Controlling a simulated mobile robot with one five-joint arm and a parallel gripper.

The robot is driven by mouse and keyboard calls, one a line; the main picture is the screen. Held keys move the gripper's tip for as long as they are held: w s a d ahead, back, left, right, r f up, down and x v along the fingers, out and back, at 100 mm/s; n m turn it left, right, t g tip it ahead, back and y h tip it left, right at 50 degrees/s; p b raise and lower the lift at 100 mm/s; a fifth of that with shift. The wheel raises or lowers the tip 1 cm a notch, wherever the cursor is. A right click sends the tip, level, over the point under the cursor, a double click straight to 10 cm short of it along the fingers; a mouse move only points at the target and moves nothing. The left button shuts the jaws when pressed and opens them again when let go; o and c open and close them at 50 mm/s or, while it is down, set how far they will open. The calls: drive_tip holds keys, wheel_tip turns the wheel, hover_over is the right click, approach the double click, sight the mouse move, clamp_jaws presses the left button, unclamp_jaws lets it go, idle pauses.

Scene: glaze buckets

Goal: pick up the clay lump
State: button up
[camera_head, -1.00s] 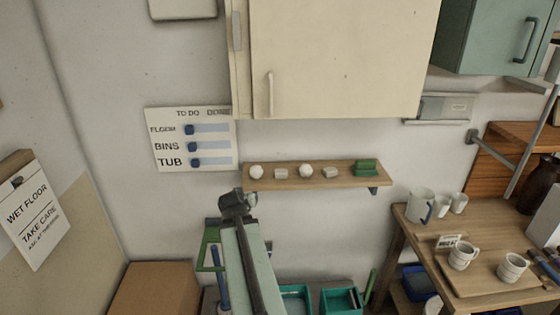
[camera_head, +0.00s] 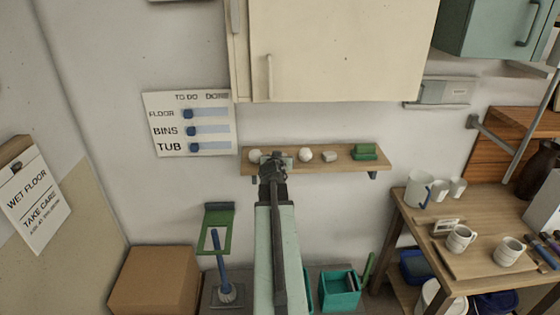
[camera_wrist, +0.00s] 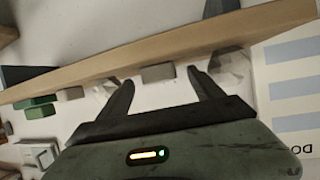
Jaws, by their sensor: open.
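On the wall shelf (camera_head: 345,162) stand a pale rounded lump (camera_head: 255,155) at the left end, another pale rounded lump (camera_head: 305,155) in the middle and a pale block (camera_head: 330,156). I cannot tell which is the clay lump. My gripper (camera_head: 272,158) is in front of the shelf's left part, hiding most of what stands behind it. In the wrist view my gripper (camera_wrist: 160,80) is open and empty. A greyish block (camera_wrist: 157,72) shows between its fingertips, apart from them.
A green object (camera_head: 365,152) sits at the shelf's right end. The shelf edge (camera_wrist: 150,50) crosses the wrist view close to the fingers. A cream cupboard (camera_head: 340,50) hangs above. A table with mugs (camera_head: 460,238) stands at the right.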

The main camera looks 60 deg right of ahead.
drive_tip(key=shift+x, duration=1)
drive_tip(key=shift+a, duration=0.15)
drive_tip(key=shift+c, duration=1)
drive_tip(key=c, duration=1.3)
